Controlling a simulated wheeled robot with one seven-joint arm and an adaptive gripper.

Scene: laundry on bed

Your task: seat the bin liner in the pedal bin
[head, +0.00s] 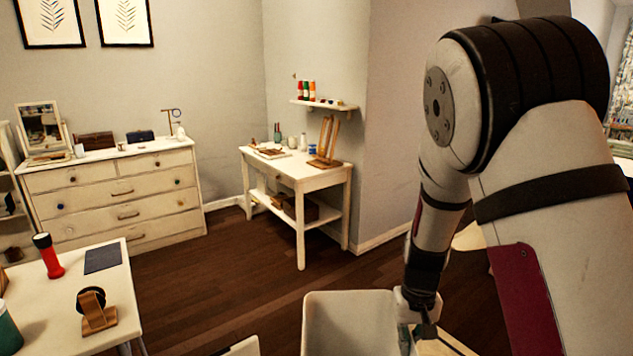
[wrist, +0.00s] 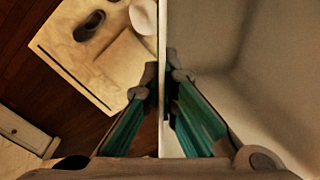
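A white, open-topped, box-shaped container (head: 350,322), which I take to be the bin liner, stands at the bottom centre of the head view. Its lower part is cut off by the frame. My gripper (head: 420,322) is at its right side, pointing down. In the wrist view my gripper (wrist: 161,78) has one green-padded finger on each side of the liner's thin wall (wrist: 161,30), with both tips close against it. The liner's hollow inside fills the right of that view. I cannot make out the pedal bin for certain.
A white table (head: 90,262) with a red torch (head: 48,256) and a brown stand (head: 96,312) is at left. A white desk (head: 300,172) and drawers (head: 115,195) line the walls. A pale surface (wrist: 75,55) with dark items lies beside the liner. Wooden floor (head: 220,275) is clear between.

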